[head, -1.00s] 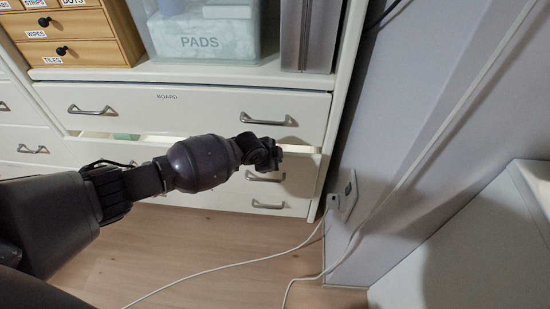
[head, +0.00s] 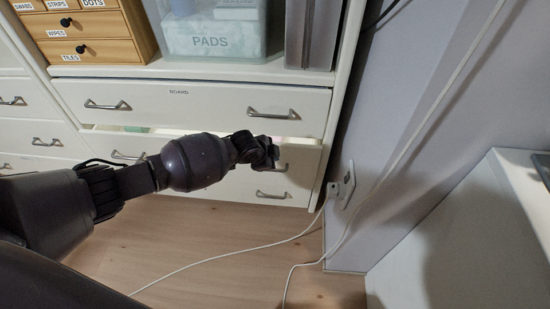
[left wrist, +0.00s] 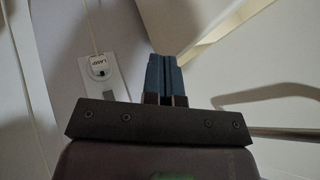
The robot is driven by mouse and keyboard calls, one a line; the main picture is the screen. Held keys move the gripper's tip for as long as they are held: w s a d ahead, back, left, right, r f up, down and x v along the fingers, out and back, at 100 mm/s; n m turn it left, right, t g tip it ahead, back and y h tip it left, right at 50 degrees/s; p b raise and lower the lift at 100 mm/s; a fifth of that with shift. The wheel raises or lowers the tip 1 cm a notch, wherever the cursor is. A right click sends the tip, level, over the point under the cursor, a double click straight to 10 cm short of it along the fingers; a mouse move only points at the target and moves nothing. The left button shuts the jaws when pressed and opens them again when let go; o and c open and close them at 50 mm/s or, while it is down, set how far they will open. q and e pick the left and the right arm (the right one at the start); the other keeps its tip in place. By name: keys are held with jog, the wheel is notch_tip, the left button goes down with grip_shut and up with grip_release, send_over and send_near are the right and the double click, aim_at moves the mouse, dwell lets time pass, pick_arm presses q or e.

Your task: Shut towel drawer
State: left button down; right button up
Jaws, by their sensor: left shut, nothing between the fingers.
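The white drawer under the BOARD drawer stands a little open in the head view. Its front (head: 215,181) has two metal handles, and a gap along its top shows something pale green inside. My arm hides part of the front, and I can read no label on it. My left gripper (head: 266,155) is at the right part of this front, near the right handle; I cannot tell whether it touches. In the left wrist view its blue fingers (left wrist: 165,76) are together and empty, with a pale drawer front and a metal handle (left wrist: 265,112) to the right. My right gripper is not in view.
The BOARD drawer (head: 190,105) above looks shut. A PADS bin (head: 212,40) and a wooden drawer box (head: 90,35) stand on top. A wall outlet (head: 346,186) with a white cable is close at the right. The wooden floor (head: 225,255) in front is clear except for cable.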

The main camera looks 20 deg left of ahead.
pick_arm(q)
jog(key=p+v, duration=0.1)
jog(key=v, duration=0.4)
jog(key=s+a+f+t+y+b, duration=0.15)
jog(key=s+a, duration=0.25)
jog(key=a, duration=0.4)
jog(key=s+a+f+m+t+y, duration=0.1)
jog(key=s+a+f+t+y, duration=0.2)
jog(key=a, duration=0.5)
jog(key=s+a+f+t+y+b, duration=0.1)
jog(key=s+a+f+t+y, duration=0.2)
jog(key=a, duration=0.5)
jog(key=r+b+x, duration=0.1)
jog(key=b+x, duration=0.3)
jog(key=x, duration=0.8)
jog(key=shift+w+r+h+b, duration=0.25)
jog(key=shift+w+h+b, duration=0.1)
jog(key=shift+w, duration=0.25)
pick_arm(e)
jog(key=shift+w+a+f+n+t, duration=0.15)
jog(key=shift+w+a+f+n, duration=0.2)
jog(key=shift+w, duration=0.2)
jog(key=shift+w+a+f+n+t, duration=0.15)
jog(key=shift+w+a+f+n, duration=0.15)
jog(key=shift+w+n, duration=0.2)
